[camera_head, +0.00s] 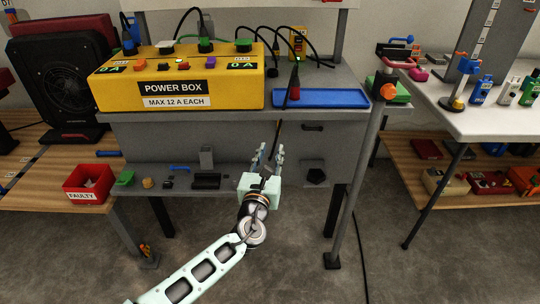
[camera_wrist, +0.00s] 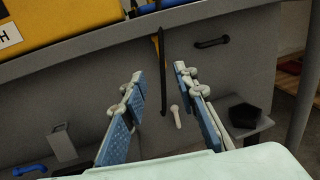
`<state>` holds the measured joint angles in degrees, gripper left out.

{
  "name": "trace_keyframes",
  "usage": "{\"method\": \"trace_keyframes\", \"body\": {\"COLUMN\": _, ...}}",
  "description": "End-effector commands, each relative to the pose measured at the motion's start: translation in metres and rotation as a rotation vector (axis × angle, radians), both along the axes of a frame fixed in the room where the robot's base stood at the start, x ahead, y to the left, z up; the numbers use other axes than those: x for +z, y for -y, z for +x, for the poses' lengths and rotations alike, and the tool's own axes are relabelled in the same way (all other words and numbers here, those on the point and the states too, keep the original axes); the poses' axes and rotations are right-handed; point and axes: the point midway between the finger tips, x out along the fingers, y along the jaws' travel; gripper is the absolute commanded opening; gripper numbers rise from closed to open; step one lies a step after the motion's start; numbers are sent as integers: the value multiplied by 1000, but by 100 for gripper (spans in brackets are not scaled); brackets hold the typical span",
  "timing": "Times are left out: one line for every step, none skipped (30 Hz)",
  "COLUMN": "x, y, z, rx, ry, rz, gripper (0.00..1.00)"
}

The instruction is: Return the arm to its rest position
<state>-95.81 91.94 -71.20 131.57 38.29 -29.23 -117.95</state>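My gripper (camera_head: 271,152) is in front of the grey workbench, below the tabletop edge and in the middle of the head view. In the wrist view its two blue-padded fingers (camera_wrist: 158,85) stand apart with nothing between them. The gripper points up and toward the bench's grey front panel (camera_wrist: 235,70). My pale green arm reaches up to it from the bottom of the head view. No object is held.
A yellow power box (camera_head: 178,78) and a blue tray (camera_head: 320,98) sit on the bench top above the gripper. A lower shelf (camera_head: 225,182) holds small parts. A red "FAULTY" bin (camera_head: 88,184) is at left. A grey post (camera_head: 352,185) stands to the right. The near floor is clear.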

Motion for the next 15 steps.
{"method": "trace_keyframes", "body": {"x": 0, "y": -2, "z": -4, "rx": 2, "ry": 0, "rz": -1, "gripper": 27}}
{"method": "trace_keyframes", "body": {"x": 0, "y": -2, "z": -6, "rx": 1, "ry": 1, "rz": -1, "gripper": 27}}
{"method": "trace_keyframes", "body": {"x": 0, "y": -1, "z": -8, "rx": 0, "ry": 1, "rz": 0, "gripper": 27}}
{"method": "trace_keyframes", "body": {"x": 0, "y": -2, "z": -9, "rx": 0, "ry": 0, "rz": 0, "gripper": 27}}
{"method": "trace_keyframes", "body": {"x": 0, "y": -2, "z": -10, "rx": 0, "ry": 0, "rz": 0, "gripper": 27}}
{"method": "trace_keyframes", "body": {"x": 0, "y": -2, "z": -11, "rx": 0, "ry": 0, "rz": 0, "gripper": 27}}
{"method": "trace_keyframes", "body": {"x": 0, "y": -2, "z": -12, "rx": 0, "ry": 0, "rz": 1, "gripper": 27}}
{"method": "trace_keyframes", "body": {"x": 0, "y": -2, "z": -12, "rx": 0, "ry": 0, "rz": 1, "gripper": 27}}
{"method": "trace_keyframes", "body": {"x": 0, "y": -2, "z": -12, "rx": -1, "ry": 0, "rz": 1, "gripper": 27}}
{"method": "trace_keyframes", "body": {"x": 0, "y": -2, "z": -12, "rx": -1, "ry": 0, "rz": 1, "gripper": 27}}
{"method": "trace_keyframes", "body": {"x": 0, "y": -2, "z": -12, "rx": -1, "ry": 0, "rz": 1, "gripper": 27}}
{"method": "trace_keyframes", "body": {"x": 0, "y": -2, "z": -12, "rx": -1, "ry": 0, "rz": 1, "gripper": 27}}
{"method": "trace_keyframes", "body": {"x": 0, "y": -2, "z": -12, "rx": -1, "ry": 0, "rz": 1, "gripper": 27}}
{"method": "trace_keyframes", "body": {"x": 0, "y": -2, "z": -12, "rx": -1, "ry": 0, "rz": 1, "gripper": 27}}
{"method": "trace_keyframes", "body": {"x": 0, "y": -2, "z": -12, "rx": 0, "ry": 0, "rz": 1, "gripper": 27}}
